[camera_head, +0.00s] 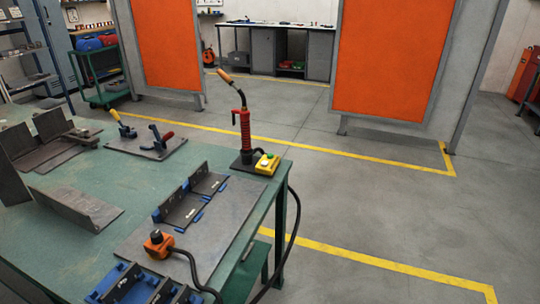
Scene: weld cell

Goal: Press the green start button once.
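A small yellow box (267,168) sits at the far right corner of the green table, beside the dark base of a red-handled welding torch stand (245,130). A small green button (262,152) shows at the box's upper end, and a paler spot is on its top face. The button is too small to tell whether it is pressed. Neither of my grippers is in view.
The green table (95,170) holds grey angle plates (75,207), a plate with toggle clamps (150,143), a blue-clamped bracket (190,200) and an orange device (158,244) with a black cable. Orange screens (385,60) stand behind. Floor right of the table is clear.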

